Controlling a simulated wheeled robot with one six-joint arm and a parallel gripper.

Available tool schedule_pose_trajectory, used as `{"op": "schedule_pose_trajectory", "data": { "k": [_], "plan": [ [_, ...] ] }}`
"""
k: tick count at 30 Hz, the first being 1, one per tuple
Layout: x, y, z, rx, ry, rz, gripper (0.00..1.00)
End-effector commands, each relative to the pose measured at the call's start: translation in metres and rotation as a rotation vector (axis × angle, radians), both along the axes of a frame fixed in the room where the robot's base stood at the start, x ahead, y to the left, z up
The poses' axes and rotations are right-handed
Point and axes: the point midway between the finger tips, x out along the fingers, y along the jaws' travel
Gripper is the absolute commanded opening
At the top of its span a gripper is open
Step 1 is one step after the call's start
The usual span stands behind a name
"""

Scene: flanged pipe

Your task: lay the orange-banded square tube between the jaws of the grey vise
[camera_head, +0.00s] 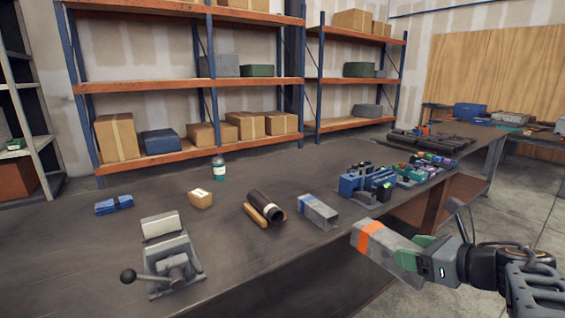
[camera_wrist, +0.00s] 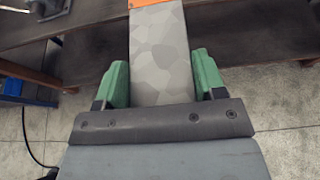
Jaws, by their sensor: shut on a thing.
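The orange-banded square tube (camera_head: 388,250) is grey with an orange band near its far end. It is held off the bench at the right front in the head view. My gripper (camera_head: 424,256) is shut on it, with green fingers on both sides. In the wrist view the tube (camera_wrist: 160,55) runs up between the fingers of my gripper (camera_wrist: 160,80), its orange band at the top edge. The grey vise (camera_head: 172,256) stands on the bench at the left front, well apart from the tube. Its jaws have a visible gap, with nothing seen between them.
Blue clamps (camera_head: 365,184) crowd the right. Bench around the vise is clear.

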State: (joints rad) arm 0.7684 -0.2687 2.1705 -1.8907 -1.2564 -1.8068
Motion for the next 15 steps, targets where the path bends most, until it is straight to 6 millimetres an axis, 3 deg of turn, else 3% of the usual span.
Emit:
{"op": "schedule_pose_trajectory", "data": {
  "k": [5, 15],
  "plan": [
    [0.016, -0.014, 0.014, -0.001, -0.004, -0.07, 0.23],
    [0.055, -0.031, 0.011, 0.004, -0.001, -0.249, 0.23]
  ]
}}
